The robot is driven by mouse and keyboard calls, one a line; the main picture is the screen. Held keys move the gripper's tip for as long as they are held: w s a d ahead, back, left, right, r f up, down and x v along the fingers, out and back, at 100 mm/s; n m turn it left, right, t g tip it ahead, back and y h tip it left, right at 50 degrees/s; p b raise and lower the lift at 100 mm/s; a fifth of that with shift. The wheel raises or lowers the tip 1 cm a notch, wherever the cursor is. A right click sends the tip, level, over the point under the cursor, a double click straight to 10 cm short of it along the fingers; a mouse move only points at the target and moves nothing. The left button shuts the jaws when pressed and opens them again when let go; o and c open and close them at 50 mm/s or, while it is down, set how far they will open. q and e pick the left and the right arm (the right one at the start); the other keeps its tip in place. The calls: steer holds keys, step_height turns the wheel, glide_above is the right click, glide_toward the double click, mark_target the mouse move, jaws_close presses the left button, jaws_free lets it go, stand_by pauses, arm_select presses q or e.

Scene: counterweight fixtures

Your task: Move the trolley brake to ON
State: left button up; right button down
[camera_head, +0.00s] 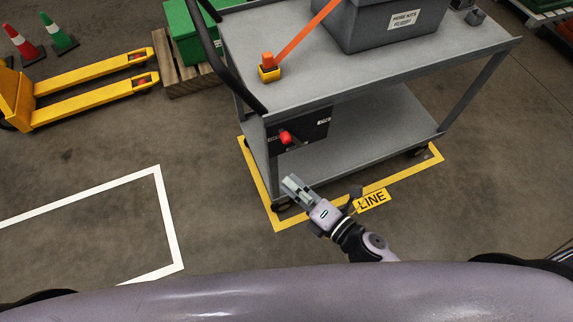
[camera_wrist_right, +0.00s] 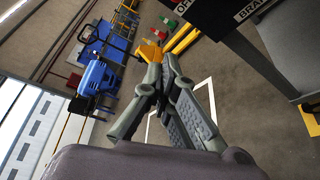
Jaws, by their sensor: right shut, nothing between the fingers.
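The grey trolley (camera_head: 390,70) stands inside a yellow floor outline. On its near end is a black brake panel (camera_head: 312,129) with a red-knobbed brake lever (camera_head: 286,137). My right gripper (camera_head: 291,186) is shut and empty, below the panel and apart from the lever. In the right wrist view its closed fingers (camera_wrist_right: 165,85) show, with the dark panel edge (camera_wrist_right: 235,40) at upper right and part of a white label on it. The left gripper is not in view.
A dark handle (camera_head: 230,62) rises at the trolley's left. A yellow pallet jack (camera_head: 80,90) and cones (camera_head: 58,36) stand at left.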

steer(key=w+a+p, duration=0.2)
steer(key=w, duration=0.6)
steer(key=shift+w+a+p, duration=0.2)
steer(key=shift+w+p, duration=0.15)
steer(key=shift+d+r, duration=0.15)
steer(key=shift+r, duration=0.05)
steer(key=shift+w+d+r+m, duration=0.1)
steer(key=shift+d+r+m, duration=0.05)
steer(key=shift+m, duration=0.15)
steer(key=shift+d+r, duration=0.1)
steer(key=w+d+r+m+t+b, duration=0.1)
steer(key=d+m+t+b, duration=0.1)
steer(key=m, duration=0.4)
steer(key=w+d+r+m+t+y+b, duration=0.1)
steer(key=w+d+m+t+b, duration=0.1)
steer(key=d+m+b, duration=0.2)
steer(key=d+m, duration=0.1)
steer(key=d, duration=0.2)
steer(key=shift+d+m+y, duration=0.3)
steer(key=shift+m, duration=0.1)
